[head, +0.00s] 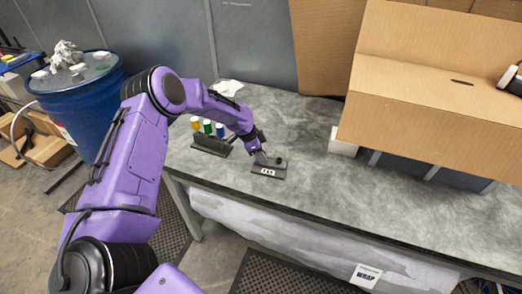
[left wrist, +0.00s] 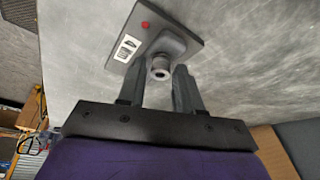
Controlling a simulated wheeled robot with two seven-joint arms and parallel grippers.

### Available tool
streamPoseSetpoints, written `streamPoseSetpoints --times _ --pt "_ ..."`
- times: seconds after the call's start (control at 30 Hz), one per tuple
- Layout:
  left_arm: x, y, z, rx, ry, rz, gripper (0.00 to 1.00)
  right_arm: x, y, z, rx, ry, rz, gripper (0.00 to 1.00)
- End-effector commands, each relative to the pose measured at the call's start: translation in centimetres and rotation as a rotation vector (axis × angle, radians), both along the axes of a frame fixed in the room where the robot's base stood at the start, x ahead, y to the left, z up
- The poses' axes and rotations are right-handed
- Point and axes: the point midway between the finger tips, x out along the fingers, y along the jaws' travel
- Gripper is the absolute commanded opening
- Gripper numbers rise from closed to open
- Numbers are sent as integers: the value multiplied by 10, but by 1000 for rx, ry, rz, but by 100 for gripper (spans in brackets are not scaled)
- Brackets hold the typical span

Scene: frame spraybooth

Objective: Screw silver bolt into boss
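A dark plate with a raised boss (left wrist: 174,43) lies on the grey table. It has a white label and a red dot, and the plate (head: 266,174) also shows in the head view. A silver round piece with a dark hole, which looks like the silver bolt's head (left wrist: 160,67), stands at the boss; how deep it sits I cannot tell. My left gripper (left wrist: 160,82) is over it, with one finger on each side and small gaps between. In the head view the left gripper (head: 262,157) reaches down to the plate and hides the bolt. My right gripper is not in view.
A dark rack (head: 211,146) with yellow, green and blue capped pieces stands just left of the plate. A large cardboard box (head: 430,75) takes up the table's right back. The grey table (head: 330,200) is clear in front. A blue drum (head: 85,105) stands left.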

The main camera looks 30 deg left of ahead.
Motion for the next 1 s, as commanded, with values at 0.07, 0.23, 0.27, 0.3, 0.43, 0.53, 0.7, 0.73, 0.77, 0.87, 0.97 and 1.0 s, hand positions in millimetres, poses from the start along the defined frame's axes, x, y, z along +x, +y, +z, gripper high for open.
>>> streamPoseSetpoints --times 0.07,0.23,0.27,0.3,0.43,0.53,0.7,0.73,0.77,0.87,0.97,1.0 --pt "-1 -2 4 2 3 91 34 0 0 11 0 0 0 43" --pt "-2 -2 0 2 0 358 34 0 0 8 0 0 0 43" --pt "-1 -2 0 2 -1 383 34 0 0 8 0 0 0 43" --pt "-2 -3 0 4 -1 431 34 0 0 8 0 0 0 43" --pt "-2 -4 0 7 -2 664 34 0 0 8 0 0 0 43" --pt "-2 -4 0 4 -1 760 34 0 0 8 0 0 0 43" --pt "-2 -3 0 -1 -1 771 34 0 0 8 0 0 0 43" --pt "-2 -3 0 -1 -1 771 28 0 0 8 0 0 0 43" --pt "-2 -3 0 0 0 769 18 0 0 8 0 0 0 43" --pt "-2 -3 0 0 0 768 0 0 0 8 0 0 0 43" --pt "-2 -3 -1 0 0 762 0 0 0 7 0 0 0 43" --pt "-2 -2 -2 -2 0 740 0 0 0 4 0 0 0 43"
